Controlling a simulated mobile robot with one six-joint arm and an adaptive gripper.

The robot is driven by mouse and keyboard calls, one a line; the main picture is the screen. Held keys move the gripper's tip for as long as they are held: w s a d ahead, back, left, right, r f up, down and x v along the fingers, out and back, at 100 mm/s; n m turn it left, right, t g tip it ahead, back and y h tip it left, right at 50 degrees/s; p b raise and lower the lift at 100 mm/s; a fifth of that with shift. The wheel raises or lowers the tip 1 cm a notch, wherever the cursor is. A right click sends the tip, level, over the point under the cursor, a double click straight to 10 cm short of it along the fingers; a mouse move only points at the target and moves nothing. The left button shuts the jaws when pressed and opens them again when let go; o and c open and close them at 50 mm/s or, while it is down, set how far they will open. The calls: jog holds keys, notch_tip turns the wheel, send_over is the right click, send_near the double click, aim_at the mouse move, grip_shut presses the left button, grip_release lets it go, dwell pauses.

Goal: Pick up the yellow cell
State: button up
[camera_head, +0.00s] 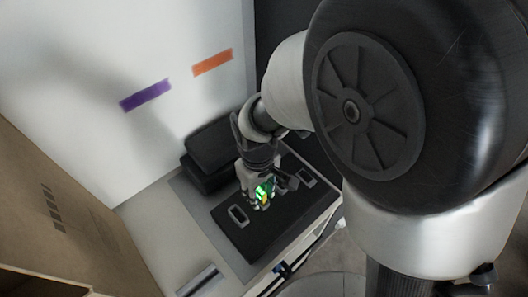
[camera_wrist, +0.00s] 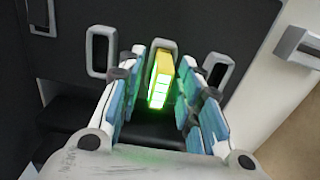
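The yellow cell (camera_wrist: 162,72) has a bright green glowing face with several lit segments. It stands in line with the middle grey-framed slot of a black panel; I cannot tell how deep it sits. In the head view the cell (camera_head: 264,193) shows as a small green and yellow spot at my fingers. My gripper (camera_wrist: 161,62) has its two blue-padded fingers on either side of the cell. Narrow gaps seem to show between pads and cell, so it looks open. In the head view my gripper (camera_head: 259,184) points down at the panel.
Empty grey-framed slots lie on both sides, a left one (camera_wrist: 102,51) and a right one (camera_wrist: 218,71). The black panel (camera_head: 262,232) rests on a grey bench. A black box (camera_head: 212,146) stands behind it, near a white wall. A cardboard carton (camera_head: 70,215) is at left.

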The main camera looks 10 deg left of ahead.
aim_at(259, 189)
grip_shut()
dwell(0.6)
notch_tip(259, 189, up, 20)
jog(key=p, duration=0.6)
